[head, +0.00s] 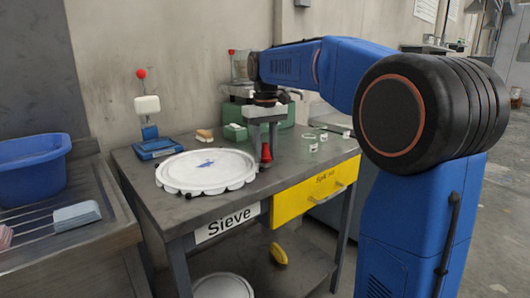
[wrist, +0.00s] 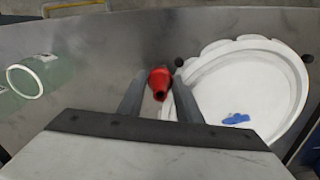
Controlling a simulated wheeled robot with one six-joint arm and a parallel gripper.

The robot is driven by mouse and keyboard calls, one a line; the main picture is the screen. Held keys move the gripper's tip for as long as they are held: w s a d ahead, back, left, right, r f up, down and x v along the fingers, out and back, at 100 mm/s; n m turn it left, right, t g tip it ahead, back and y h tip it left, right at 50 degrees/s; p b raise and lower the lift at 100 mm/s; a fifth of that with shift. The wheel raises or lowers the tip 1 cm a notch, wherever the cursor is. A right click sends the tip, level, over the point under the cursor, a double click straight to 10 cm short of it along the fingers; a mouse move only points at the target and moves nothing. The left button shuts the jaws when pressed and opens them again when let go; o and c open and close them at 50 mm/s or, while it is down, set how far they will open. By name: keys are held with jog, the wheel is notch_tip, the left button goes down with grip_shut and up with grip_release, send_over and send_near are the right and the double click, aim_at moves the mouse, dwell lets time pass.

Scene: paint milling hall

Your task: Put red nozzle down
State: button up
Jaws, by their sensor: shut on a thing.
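The red nozzle (head: 266,153) is between the fingers of my gripper (head: 263,141), which is shut on it. It is roughly upright, just right of the white round sieve lid (head: 206,171) on the grey bench. I cannot tell whether its lower end touches the bench top. In the wrist view, the red nozzle (wrist: 160,82) shows between the two fingertips of my gripper (wrist: 158,92). The white lid also shows there (wrist: 262,58), close to the right finger, with a blue smear on it.
The bench (head: 170,205) has a "Sieve" label (head: 227,223) and a yellow drawer (head: 312,193). A glass jar (wrist: 40,76) lies left in the wrist view.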

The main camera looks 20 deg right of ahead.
jog(key=shift+f, duration=0.3)
jog(key=o, duration=1)
jog(key=shift+o, duration=0.2)
notch_tip(320, 180, up, 13)
jog(key=shift+f, duration=0.2)
jog(key=shift+s, duration=0.1)
